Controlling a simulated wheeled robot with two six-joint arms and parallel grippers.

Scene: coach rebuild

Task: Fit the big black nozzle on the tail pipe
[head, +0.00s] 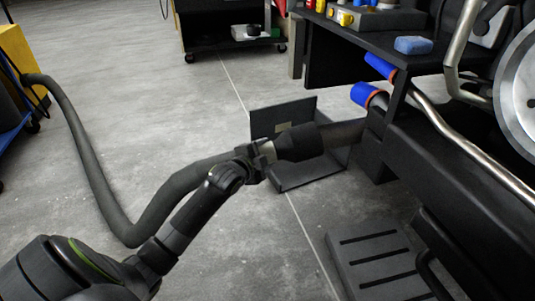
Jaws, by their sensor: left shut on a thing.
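My left gripper (262,156) is shut on the narrow neck of the big black nozzle (300,142), at the end of a thick grey hose. The nozzle points right and lies in line with the dark tail pipe (344,133), which comes out from the coach side. The nozzle's wide end meets the pipe's end in the picture. I cannot tell whether it is around the pipe or only in front of it. My right gripper is not in view.
The hose (87,175) runs from a yellow unit (20,58) at the left. An open dark box (310,178) stands on the floor behind the nozzle. Blue-capped pipes (366,94) and a bench with a blue sponge (413,45) are right. A slotted step (380,262) is lower right.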

